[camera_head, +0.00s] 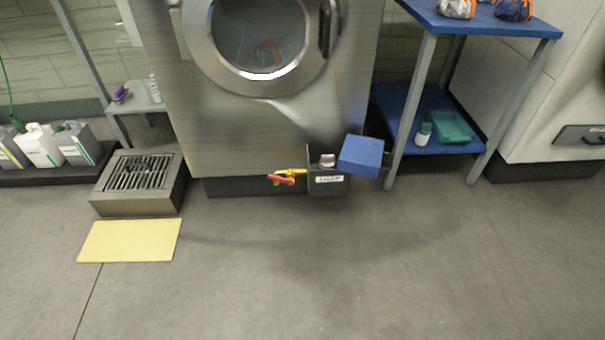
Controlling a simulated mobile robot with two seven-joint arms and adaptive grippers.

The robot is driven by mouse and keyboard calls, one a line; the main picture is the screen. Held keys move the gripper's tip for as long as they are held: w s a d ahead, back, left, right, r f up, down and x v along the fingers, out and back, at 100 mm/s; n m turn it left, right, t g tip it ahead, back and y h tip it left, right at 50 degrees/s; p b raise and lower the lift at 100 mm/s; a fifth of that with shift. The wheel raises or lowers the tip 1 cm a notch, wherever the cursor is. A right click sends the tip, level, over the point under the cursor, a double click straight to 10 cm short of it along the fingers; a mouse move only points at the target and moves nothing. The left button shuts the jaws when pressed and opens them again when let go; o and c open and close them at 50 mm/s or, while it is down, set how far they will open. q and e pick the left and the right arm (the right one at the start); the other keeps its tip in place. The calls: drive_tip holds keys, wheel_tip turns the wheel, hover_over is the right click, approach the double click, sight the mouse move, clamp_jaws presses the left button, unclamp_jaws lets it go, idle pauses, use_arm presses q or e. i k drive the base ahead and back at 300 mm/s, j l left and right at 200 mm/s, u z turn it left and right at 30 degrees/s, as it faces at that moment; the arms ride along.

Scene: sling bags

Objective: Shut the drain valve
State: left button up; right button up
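A valve with a red and yellow handle (284,178) sits low at the front of the steel washing machine (270,130), just above the floor. The handle sticks out to the left of a dark box (328,187) with a white label. The label is too small to read. A blue square panel (361,156) is tilted at the right of the dark box; I cannot tell whether it is joined to it. The machine's round glass door (262,38) is above. Neither of my grippers is in view.
A metal drain grate box (140,182) stands at left, with a yellow mat (130,241) before it. Several jugs (40,146) stand on a dark tray at far left. A blue-shelved table (480,22) stands at right. The floor in front (330,280) is clear.

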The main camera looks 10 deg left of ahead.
sight(290, 182)
drive_tip(key=i+j+z, duration=0.15)
drive_tip(key=z, duration=0.2)
drive_tip(key=j+z, duration=0.35)
drive_tip(key=i+j+z, duration=0.15)
drive_tip(key=z, duration=0.2)
drive_tip(key=j+z, duration=0.3)
drive_tip(key=j, duration=0.85)
drive_tip(key=i, duration=0.05)
